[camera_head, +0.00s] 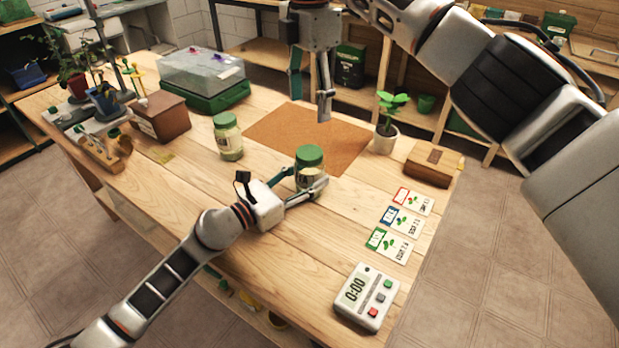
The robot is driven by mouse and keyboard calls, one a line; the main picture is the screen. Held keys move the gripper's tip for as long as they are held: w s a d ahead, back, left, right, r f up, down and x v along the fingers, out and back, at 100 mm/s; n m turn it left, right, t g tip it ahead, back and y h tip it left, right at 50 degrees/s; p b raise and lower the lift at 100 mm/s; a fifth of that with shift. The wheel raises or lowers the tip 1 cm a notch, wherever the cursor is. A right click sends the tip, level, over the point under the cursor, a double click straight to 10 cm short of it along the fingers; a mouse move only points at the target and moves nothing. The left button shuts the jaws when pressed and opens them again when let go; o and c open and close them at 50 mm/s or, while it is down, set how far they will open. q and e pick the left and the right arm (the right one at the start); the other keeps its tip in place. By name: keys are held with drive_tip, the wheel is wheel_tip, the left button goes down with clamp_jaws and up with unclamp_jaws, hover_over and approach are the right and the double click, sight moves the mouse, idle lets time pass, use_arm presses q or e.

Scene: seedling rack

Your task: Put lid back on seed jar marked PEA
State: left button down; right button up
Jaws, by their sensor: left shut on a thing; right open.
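A glass jar with a green top (309,168) stands at the front edge of the brown mat. My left gripper (308,190) is closed around its lower part. A second glass jar with a green top (228,138) stands upright to the left, with pale contents and a label. I cannot read PEA on either jar, as the labels are too small or partly covered. Both green tops look seated on their jars. I see no separate loose lid. My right gripper (309,92) is open and empty, pointing down above the mat, apart from both jars.
The brown mat (290,130) is largely bare. A potted seedling (386,135) and brown box (432,162) are at right. Seed cards (399,220) and a timer (366,298) lie front right. A wooden box (160,116) and green propagator (205,85) stand at left.

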use_arm(q)
drive_tip(key=c, duration=1)
unclamp_jaws()
drive_tip(key=shift+a, duration=0.1)
drive_tip(key=v, duration=1.2)
